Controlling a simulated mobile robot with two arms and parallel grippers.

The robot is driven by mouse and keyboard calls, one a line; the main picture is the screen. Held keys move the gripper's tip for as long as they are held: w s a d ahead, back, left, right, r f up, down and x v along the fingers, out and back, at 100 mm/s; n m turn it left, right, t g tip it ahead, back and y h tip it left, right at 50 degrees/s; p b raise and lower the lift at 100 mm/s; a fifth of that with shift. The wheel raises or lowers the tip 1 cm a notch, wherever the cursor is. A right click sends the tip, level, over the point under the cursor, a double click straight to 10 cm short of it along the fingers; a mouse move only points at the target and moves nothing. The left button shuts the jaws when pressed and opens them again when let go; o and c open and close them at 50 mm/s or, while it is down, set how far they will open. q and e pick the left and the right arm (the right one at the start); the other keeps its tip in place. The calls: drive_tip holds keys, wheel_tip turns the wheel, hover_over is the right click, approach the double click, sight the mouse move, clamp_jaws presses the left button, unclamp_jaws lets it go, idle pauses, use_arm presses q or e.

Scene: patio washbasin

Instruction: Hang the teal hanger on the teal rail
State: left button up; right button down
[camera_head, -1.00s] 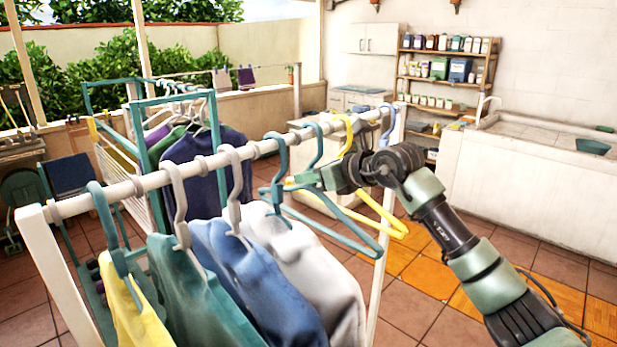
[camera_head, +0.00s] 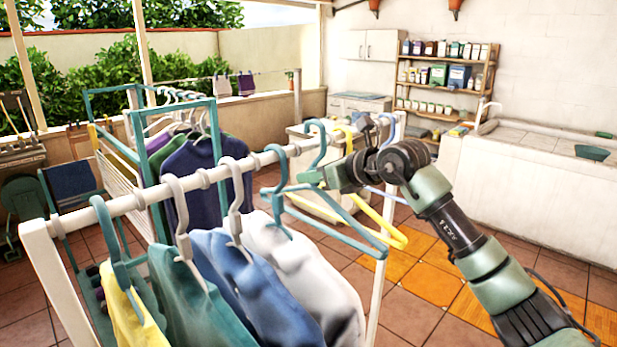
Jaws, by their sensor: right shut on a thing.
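My right gripper (camera_head: 308,178) is shut on the neck of an empty teal hanger (camera_head: 345,237). The hanger's hook (camera_head: 318,127) rises a little above the white rail (camera_head: 205,178) in front. Whether the hook still touches that rail is hard to tell. The teal rail (camera_head: 172,108) belongs to the teal frame (camera_head: 216,125) behind and to the left. Several garments hang there, among them a dark navy shirt (camera_head: 195,178). My left gripper is out of view.
The white rail also bears yellow, teal, blue and white garments (camera_head: 300,270) on hangers, left of my gripper. The washbasin counter (camera_head: 520,180) stands farther right.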

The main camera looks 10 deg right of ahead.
drive_tip(key=s+d+b, duration=0.1)
drive_tip(key=s, duration=0.1)
drive_tip(key=s+d+b, duration=0.1)
drive_tip(key=s+d, duration=0.1)
drive_tip(key=s+d+b, duration=0.1)
drive_tip(key=s, duration=0.1)
drive_tip(key=shift+s+d+r, duration=0.25)
drive_tip(key=shift+s+d, duration=0.1)
drive_tip(key=shift+s, duration=0.05)
drive_tip(key=shift+s+d+r, duration=0.25)
drive_tip(key=shift+s, duration=0.25)
